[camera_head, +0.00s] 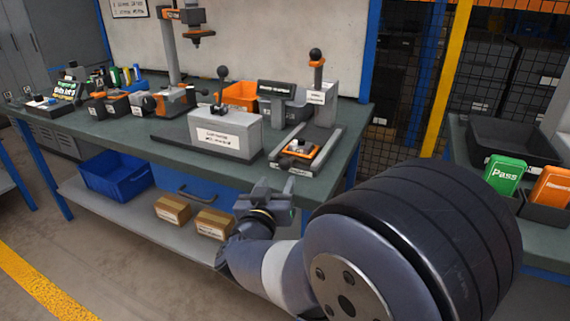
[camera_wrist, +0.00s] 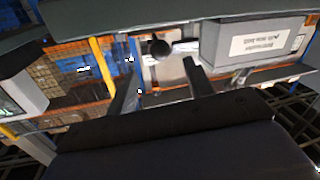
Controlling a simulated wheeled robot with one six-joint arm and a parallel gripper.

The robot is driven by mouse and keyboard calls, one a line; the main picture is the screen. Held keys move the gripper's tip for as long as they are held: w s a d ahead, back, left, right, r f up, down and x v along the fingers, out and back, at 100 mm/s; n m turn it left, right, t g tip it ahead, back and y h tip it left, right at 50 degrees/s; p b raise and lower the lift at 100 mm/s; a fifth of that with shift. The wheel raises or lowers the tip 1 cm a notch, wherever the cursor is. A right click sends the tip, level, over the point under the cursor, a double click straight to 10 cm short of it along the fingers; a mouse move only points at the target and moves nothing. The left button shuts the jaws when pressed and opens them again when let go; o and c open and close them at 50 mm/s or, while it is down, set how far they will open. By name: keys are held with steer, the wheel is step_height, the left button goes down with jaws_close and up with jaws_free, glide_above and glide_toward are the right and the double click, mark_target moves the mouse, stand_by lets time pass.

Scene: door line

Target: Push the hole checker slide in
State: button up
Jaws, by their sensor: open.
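The hole checker (camera_head: 318,95) appears to be the grey unit with a ball-topped lever and white label at the right end of the bench. Its slide (camera_head: 285,163) sits between two grey rails at the front end, near the bench edge, clear of the upright unit. An orange and dark part (camera_head: 300,148) lies on the slide. My gripper (camera_head: 278,188) is open and empty, in front of the bench edge and just below the slide, apart from it. In the wrist view, the two fingers (camera_wrist: 160,85) are spread; I cannot make out the slide there.
A light grey labelled box (camera_head: 225,133) with a lever stands left of the slide; it also shows in the wrist view (camera_wrist: 262,42). A black display (camera_head: 275,88) stands behind. A gap separates the benches.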

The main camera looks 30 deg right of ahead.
mark_target(283, 168)
steer(key=b+x, duration=0.2)
steer(key=x, duration=0.7)
steer(key=shift+w+d, duration=0.1)
jaws_close()
stand_by(0.4)
